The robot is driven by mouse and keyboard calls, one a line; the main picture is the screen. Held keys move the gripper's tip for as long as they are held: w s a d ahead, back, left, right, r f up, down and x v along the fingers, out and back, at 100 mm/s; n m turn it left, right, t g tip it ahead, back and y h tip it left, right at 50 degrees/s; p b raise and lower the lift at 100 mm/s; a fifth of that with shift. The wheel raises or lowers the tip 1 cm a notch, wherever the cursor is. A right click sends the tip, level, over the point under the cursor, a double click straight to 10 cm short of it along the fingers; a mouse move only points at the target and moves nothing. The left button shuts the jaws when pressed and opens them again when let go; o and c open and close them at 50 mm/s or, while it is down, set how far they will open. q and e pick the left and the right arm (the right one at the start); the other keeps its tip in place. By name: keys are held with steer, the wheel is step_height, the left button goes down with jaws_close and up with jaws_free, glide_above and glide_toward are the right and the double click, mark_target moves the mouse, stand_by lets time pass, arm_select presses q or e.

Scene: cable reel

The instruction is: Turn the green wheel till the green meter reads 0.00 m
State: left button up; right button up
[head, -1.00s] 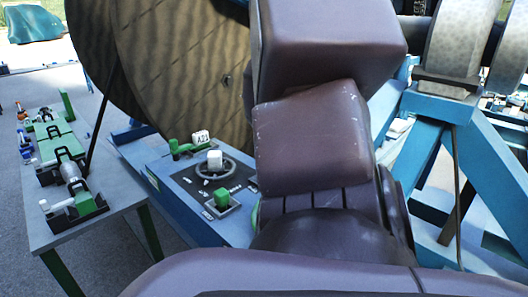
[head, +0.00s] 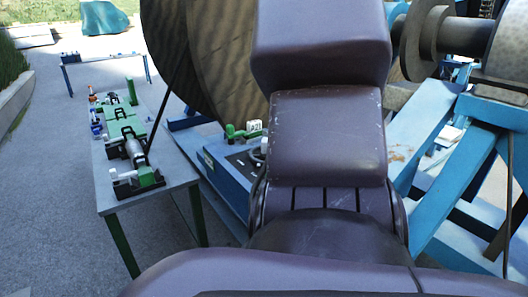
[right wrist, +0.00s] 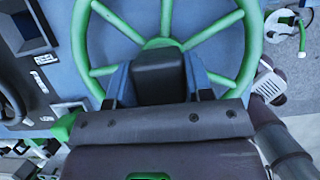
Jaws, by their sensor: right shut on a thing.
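The green wheel (right wrist: 243,45) fills the upper part of the right wrist view, with its rim, spokes and hub in front of a blue panel. My right gripper (right wrist: 158,85) lies over the wheel just below the hub and is shut on it. The exact contact is hidden behind the gripper's dark body. In the head view my own arm covers the wheel and the right gripper. My left gripper is not in view. No green meter reading can be made out; a dark display-like window (right wrist: 34,28) shows at upper left in the wrist view, its content unreadable.
In the head view a blue control box (head: 228,180) with a green lever (head: 240,131) stands below a big cable reel (head: 225,60). A side table (head: 165,188) holds green tools. Blue frame beams (head: 425,150) stand right. Open floor (head: 60,190) lies left.

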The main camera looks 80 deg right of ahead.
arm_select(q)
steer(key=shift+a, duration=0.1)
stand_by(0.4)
arm_select(e)
steer(key=o, duration=1.3)
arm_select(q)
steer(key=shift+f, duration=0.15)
